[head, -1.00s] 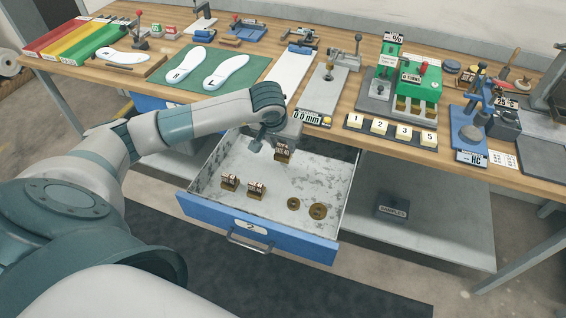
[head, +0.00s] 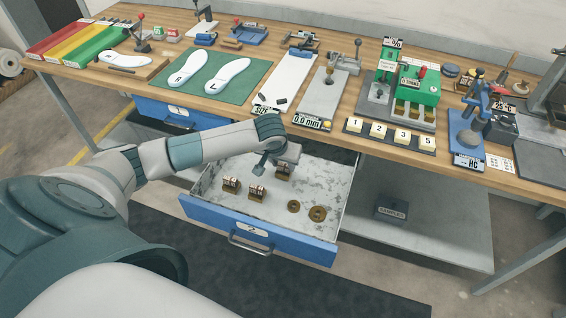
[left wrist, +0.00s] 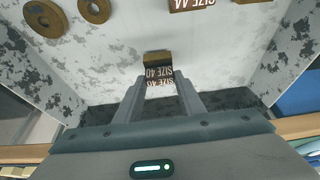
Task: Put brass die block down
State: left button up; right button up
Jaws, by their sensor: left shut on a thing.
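My left gripper (head: 284,168) is inside the open drawer (head: 262,236), near its back. It is shut on a small brass die block (left wrist: 157,58), and in the left wrist view its fingers (left wrist: 159,92) stand on both sides of it. In the head view the block (head: 284,174) is partly hidden under my gripper. It is upright and low over the drawer floor; I cannot tell whether it touches. My right gripper is not in view.
Two other brass die blocks (head: 231,185) (head: 257,193) stand in the drawer's left half. Two brass discs (head: 293,206) (head: 318,214) lie at front right. The drawer floor between is bare. The workbench edge (head: 330,140) overhangs the drawer's back.

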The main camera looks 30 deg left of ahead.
pick_arm(q)
jog(key=shift+f, duration=0.4)
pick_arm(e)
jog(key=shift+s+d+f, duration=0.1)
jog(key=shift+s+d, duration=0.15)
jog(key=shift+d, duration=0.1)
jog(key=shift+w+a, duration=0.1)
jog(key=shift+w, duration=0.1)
pick_arm(q)
jog(key=o, duration=1.3)
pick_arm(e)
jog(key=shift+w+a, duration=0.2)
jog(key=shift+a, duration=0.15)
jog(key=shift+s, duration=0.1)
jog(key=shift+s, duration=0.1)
